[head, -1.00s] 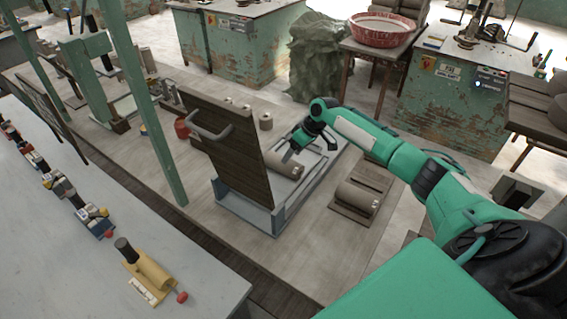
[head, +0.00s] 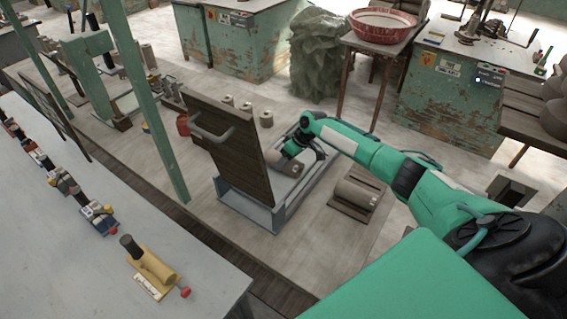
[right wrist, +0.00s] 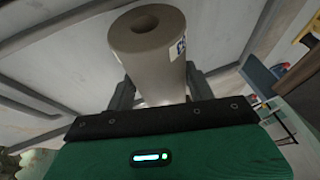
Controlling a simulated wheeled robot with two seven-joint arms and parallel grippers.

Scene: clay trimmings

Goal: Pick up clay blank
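A grey-brown clay blank (head: 287,163), a cylinder, lies in the blue-grey tray (head: 262,222) behind the upright dark wooden board (head: 238,158). My right gripper (head: 294,157) is down at this blank, partly hidden by its own wrist. In the right wrist view the blank (right wrist: 150,45) sits between the two fingers, its end with a round hole facing up the picture. Both fingers lie close against its sides with no clear gap, so the gripper looks shut on it. The blank still appears low in the tray. My left gripper is out of view.
Another clay cylinder (head: 356,194) rests on a wooden board right of the tray. Small clay pieces (head: 246,108) stand behind the wooden board. A green post (head: 150,120) rises at the left. A grey table (head: 70,250) with a yellow tool (head: 152,268) fills the lower left.

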